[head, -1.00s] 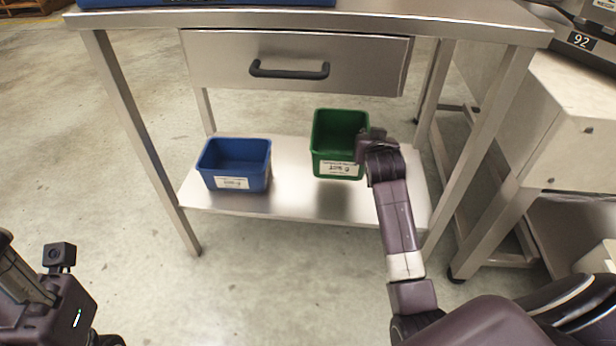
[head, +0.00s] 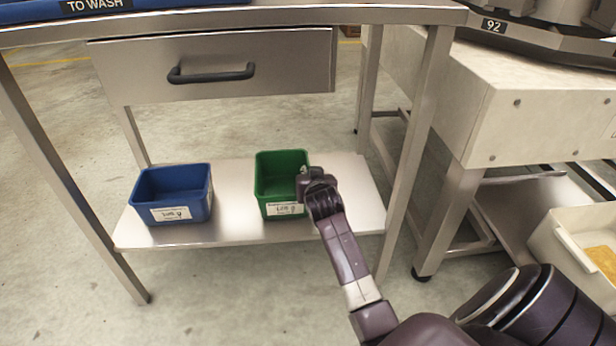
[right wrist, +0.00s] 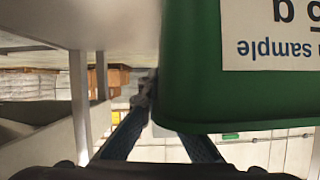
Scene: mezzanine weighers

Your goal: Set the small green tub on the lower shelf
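The small green tub (head: 281,182) is upright at the lower shelf (head: 240,231), to the right of a blue tub. It looks level and at or very close to the shelf surface; its base contact is hard to make out. My right gripper (head: 306,180) is at the tub's right rim. In the right wrist view the green tub (right wrist: 193,70), its label upside down, fills the right side. The fingers (right wrist: 158,112) straddle its side wall and converge on it, one outside and one partly hidden behind the wall. My left gripper is out of view.
A blue tub (head: 172,194) stands on the shelf's left part. A drawer (head: 215,66) with a black handle hangs above the shelf. Table legs (head: 415,150) frame the right side. A pale cabinet (head: 545,115) and a cream bin (head: 575,235) are further right.

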